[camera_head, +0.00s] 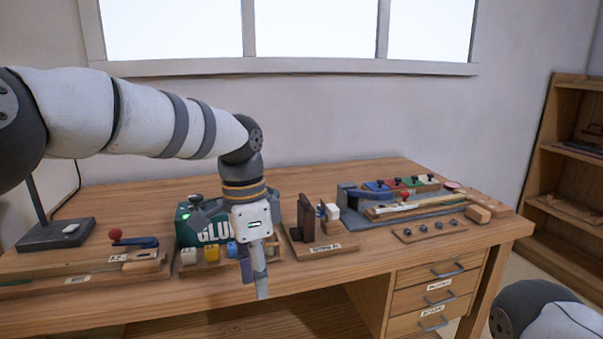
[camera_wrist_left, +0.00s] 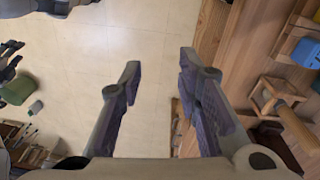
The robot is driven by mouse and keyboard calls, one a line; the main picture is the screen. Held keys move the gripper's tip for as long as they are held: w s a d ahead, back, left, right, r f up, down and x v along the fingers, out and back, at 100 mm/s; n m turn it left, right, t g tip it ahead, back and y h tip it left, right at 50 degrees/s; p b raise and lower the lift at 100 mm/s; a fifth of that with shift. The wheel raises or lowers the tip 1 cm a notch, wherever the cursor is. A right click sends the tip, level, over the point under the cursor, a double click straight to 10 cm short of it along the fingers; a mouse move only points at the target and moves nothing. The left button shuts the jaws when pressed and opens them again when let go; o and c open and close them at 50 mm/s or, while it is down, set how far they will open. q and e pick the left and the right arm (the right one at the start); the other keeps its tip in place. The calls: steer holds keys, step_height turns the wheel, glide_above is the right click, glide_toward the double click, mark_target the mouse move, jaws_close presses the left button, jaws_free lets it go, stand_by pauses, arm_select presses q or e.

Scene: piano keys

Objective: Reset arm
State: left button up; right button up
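My left arm reaches in from the left of the head view, across the desk (camera_head: 320,276). Its gripper (camera_head: 262,285) points down at the desk's front edge, in front of a green box marked GLUE (camera_head: 188,229). In the left wrist view the gripper (camera_wrist_left: 160,72) is open, with its two fingers apart and nothing between them. Tiled floor shows through the gap. Part of my right arm (camera_head: 540,312) shows at the lower right of the head view; its gripper is out of view.
White, yellow and blue blocks (camera_head: 212,254) sit in a wooden holder near the gripper. A red-knobbed lever (camera_head: 116,234) stands left. A wooden stand (camera_head: 306,220) and a piano-key mechanism (camera_head: 400,207) are right, above drawers (camera_head: 437,285). Bare desk lies behind.

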arm_select(q)
steer(key=s+a+f+n+g+h, duration=0.1)
steer(key=s+f+n, duration=0.2)
steer(key=s+f, duration=0.8)
steer(key=s+a+f+n+g+h, duration=0.1)
steer(key=s+f+n, duration=0.35)
steer(key=f, duration=1.05)
steer(key=s+a+f+n+y, duration=0.1)
steer(key=s+a, duration=0.3)
steer(key=s, duration=0.5)
steer(key=s+a+f+n+y, duration=0.1)
steer(key=s+a+n, duration=0.2)
steer(key=s, duration=0.6)
steer(key=s+a+n+p, duration=0.1)
steer(key=s+a+n, duration=0.1)
steer(key=s+a, duration=0.4)
steer(key=s, duration=0.4)
steer(key=shift+a+f+y, duration=0.15)
steer(key=shift+f+y, duration=0.25)
